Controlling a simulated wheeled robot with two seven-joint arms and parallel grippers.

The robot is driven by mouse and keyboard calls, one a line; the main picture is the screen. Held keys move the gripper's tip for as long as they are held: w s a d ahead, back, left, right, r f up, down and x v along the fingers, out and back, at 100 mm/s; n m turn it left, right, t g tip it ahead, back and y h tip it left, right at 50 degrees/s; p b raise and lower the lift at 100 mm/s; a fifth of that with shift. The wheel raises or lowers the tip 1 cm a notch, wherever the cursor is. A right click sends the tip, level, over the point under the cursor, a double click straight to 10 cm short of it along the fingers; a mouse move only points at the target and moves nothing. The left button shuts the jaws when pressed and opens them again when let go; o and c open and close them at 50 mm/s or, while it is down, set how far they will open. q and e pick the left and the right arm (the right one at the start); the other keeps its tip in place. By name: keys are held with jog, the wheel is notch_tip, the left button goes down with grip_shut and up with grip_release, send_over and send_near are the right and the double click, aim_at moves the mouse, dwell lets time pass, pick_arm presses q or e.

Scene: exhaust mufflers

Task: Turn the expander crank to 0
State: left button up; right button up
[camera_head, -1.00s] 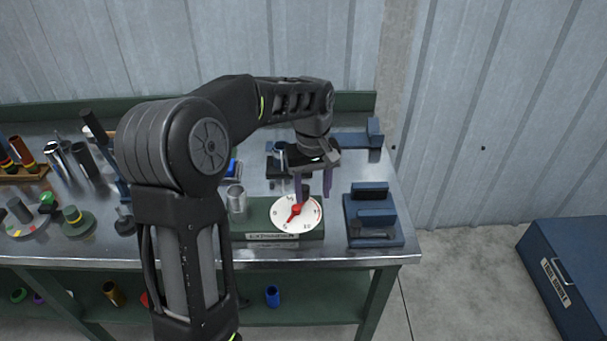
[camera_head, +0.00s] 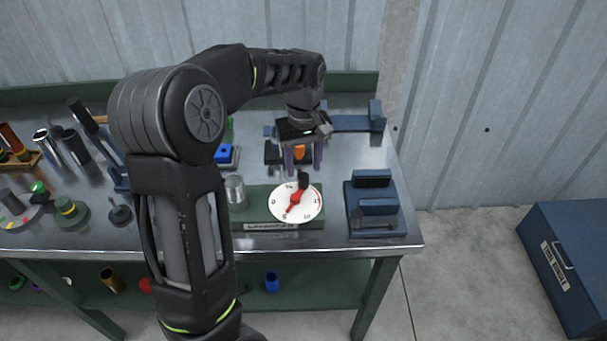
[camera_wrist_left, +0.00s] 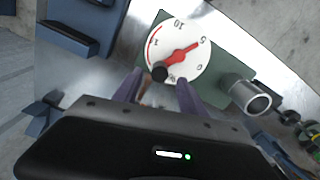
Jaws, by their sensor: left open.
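The expander dial (camera_head: 281,207) is a round white face with numbers on a green block at the front of the bench. Its red crank (camera_head: 295,200) has a black knob (camera_head: 303,180) on the far side, and its pointed red end is near the 5. In the left wrist view, the red crank (camera_wrist_left: 180,53) and black knob (camera_wrist_left: 159,73) show clearly. My left gripper (camera_head: 303,164) is open, with purple fingers behind and above the knob. In the left wrist view, the knob appears just beyond the left gripper's fingertips (camera_wrist_left: 160,84). My right gripper is out of view.
A grey metal cylinder (camera_head: 235,190) stands left of the dial. A blue fixture (camera_head: 374,222) is to its right, and another blue stand (camera_head: 376,118) is behind. An orange part (camera_head: 299,152) shows behind the fingers. Cluttered tools fill the bench's left side.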

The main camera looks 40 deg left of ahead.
aim_at(304, 176)
pick_arm(q)
jog(key=shift+f, duration=2.3)
jog(key=shift+c, duration=0.4)
grip_shut()
